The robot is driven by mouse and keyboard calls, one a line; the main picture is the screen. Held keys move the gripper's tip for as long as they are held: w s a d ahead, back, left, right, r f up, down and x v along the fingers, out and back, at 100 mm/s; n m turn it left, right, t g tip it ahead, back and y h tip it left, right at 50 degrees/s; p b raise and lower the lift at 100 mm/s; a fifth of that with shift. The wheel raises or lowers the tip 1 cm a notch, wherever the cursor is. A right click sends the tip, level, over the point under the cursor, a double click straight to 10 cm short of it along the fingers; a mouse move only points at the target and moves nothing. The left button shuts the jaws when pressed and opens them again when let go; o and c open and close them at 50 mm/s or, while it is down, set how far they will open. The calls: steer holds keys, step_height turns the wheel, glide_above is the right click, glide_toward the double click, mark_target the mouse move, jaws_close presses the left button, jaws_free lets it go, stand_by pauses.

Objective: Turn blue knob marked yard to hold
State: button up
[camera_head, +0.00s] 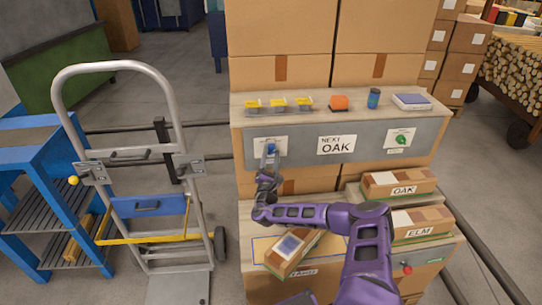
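The blue knob (271,148) sits on a white marked plate (258,142) at the left of the grey panel. The plate's lettering is too small to read, and the knob's setting cannot be made out. My gripper (270,157) reaches up to the knob from below, at the end of my purple arm. Its fingertips overlap the knob in the picture and partly hide it. I cannot tell whether the fingers are closed on it or only close to it.
Small items line the shelf above. Cartons labelled OAK (400,182) and ELM (420,222) lie at right; another carton (292,250) lies below. A hand truck (132,66) stands left.

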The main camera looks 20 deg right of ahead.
steer(key=o, duration=0.3)
steer(key=shift+o, duration=0.2)
steer(key=v, duration=1.7)
steer(key=shift+s, duration=0.2)
